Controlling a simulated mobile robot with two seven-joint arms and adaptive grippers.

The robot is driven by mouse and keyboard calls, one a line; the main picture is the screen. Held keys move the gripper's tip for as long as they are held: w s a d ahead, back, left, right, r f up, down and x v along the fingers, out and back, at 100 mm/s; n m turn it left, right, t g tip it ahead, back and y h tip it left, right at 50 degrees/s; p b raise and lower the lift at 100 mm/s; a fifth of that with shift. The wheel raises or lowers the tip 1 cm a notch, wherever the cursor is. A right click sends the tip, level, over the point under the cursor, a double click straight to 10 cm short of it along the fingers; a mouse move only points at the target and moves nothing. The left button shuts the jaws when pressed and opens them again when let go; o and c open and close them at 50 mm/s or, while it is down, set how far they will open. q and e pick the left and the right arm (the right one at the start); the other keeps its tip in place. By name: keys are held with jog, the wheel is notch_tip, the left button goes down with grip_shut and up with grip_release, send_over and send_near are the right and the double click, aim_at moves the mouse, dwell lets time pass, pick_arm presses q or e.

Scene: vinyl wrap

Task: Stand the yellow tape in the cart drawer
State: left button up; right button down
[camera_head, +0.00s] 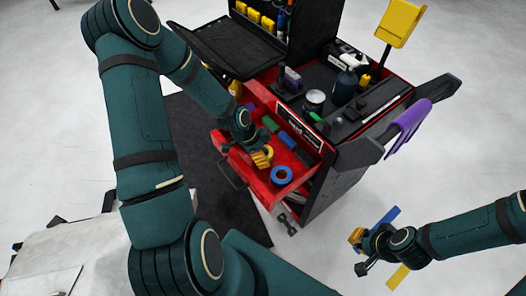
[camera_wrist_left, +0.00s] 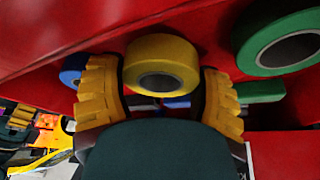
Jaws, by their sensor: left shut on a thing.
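The yellow tape (camera_wrist_left: 160,62) is a short roll with a grey core, held between the ridged yellow fingers of my left gripper (camera_wrist_left: 161,84) in the left wrist view. In the head view the left gripper (camera_head: 262,158) reaches into the open red cart drawer (camera_head: 236,168), and the yellow tape (camera_head: 267,151) shows small at its fingers. Whether the tape touches the drawer floor cannot be told. My right gripper (camera_head: 362,250) is at the lower right, away from the cart; whether its fingers are open is unclear.
A blue tape roll (camera_head: 281,175) lies near the drawer's front corner. A green roll (camera_wrist_left: 282,42) is beside the yellow tape in the wrist view. The cart top (camera_head: 345,105) carries bottles and tools. Purple gloves or cloth (camera_head: 408,122) hang at its side.

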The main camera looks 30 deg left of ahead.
pick_arm(q)
jog(key=shift+f, duration=0.25)
jog(key=o, duration=1.2)
jog(key=shift+c, duration=0.2)
jog(key=shift+r, duration=0.1)
jog(key=v, duration=1.2)
